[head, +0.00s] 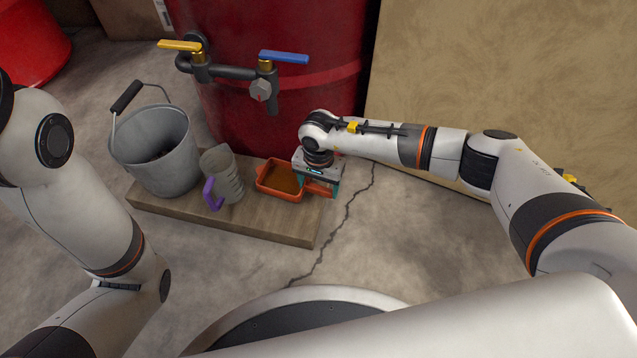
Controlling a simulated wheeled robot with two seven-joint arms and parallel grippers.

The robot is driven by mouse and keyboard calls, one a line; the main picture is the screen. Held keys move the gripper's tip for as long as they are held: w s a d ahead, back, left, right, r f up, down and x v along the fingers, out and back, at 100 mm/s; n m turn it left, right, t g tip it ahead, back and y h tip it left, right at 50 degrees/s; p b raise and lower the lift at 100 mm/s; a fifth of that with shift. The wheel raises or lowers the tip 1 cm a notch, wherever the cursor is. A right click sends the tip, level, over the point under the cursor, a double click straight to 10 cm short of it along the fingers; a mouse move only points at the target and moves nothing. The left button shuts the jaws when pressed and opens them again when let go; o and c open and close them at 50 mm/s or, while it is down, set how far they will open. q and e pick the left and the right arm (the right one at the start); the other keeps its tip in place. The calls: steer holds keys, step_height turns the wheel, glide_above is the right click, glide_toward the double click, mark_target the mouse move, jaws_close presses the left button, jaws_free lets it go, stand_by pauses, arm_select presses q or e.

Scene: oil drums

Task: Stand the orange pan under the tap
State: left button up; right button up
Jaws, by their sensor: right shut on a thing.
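The orange pan (280,180) stands on the right part of a low wooden board, with brown content or a brown inside. My right gripper (320,188) is at the pan's right side, shut on its handle; the wrist hides part of the grip. The tap (262,92) with a blue lever hangs from a dark pipe on the red drum, its spout pointing down above and a little left of the pan in the picture. My left arm comes in at the left; its gripper is out of view.
A grey metal bucket (157,150) and a clear jug (224,172) with a purple handle stand left of the pan on the wooden board (265,228). The red drum (330,95) rises behind. A tan panel (500,70) leans at the right. Cracked floor in front is clear.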

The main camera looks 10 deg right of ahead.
steer(key=o, duration=1.4)
step_height(320, 180, up, 8)
steer(key=p, duration=0.5)
steer(key=shift+f, duration=0.2)
steer(key=shift+f, duration=0.15)
